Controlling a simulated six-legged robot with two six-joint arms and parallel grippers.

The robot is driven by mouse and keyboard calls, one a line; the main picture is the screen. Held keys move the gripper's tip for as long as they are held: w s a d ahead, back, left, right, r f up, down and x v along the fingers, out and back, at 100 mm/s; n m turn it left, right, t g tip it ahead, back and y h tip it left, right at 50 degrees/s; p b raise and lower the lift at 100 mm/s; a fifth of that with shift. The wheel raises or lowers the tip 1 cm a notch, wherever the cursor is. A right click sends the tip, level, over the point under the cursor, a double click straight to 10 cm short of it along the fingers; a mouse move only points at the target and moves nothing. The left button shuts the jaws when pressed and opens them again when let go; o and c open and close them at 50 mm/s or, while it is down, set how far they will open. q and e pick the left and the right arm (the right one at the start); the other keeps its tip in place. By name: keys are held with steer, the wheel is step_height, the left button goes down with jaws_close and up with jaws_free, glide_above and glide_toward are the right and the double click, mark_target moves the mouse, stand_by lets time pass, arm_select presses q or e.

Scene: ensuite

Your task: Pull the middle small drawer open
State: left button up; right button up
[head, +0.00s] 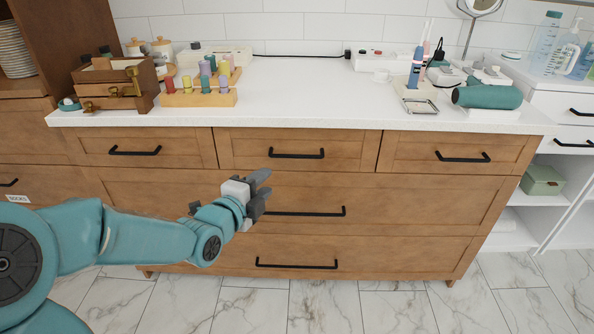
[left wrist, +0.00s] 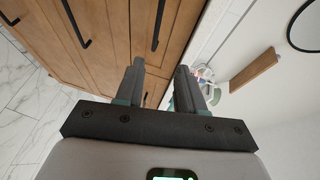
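The middle small drawer (head: 350,150) is a brown wooden front in the top row of the dresser, closed flush with its neighbours. Its black bar handle (head: 297,154) is fully visible. My left gripper (head: 264,186) is in front of the dresser, below and left of that handle and apart from it. Its two grey fingers are spread with nothing between them, as the left wrist view (left wrist: 161,80) also shows. A black handle (left wrist: 158,24) on a small drawer front lies beyond the fingertips there. My right gripper is not in view.
Closed small drawers flank it at left (head: 180,140) and right (head: 455,145). Wide drawers with bar handles (head: 310,211) lie below, partly behind my left arm. The white countertop (head: 310,90) holds a wooden box (head: 115,85), colored pegs and a teal hairdryer (head: 488,97).

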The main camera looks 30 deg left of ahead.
mark_target(296, 157)
arm_select(q)
steer(key=x, duration=0.5)
steer(key=b+x, duration=0.1)
steer(key=x, duration=1)
steer(key=shift+f, duration=0.4)
steer(key=shift+b, duration=0.3)
jaws_close()
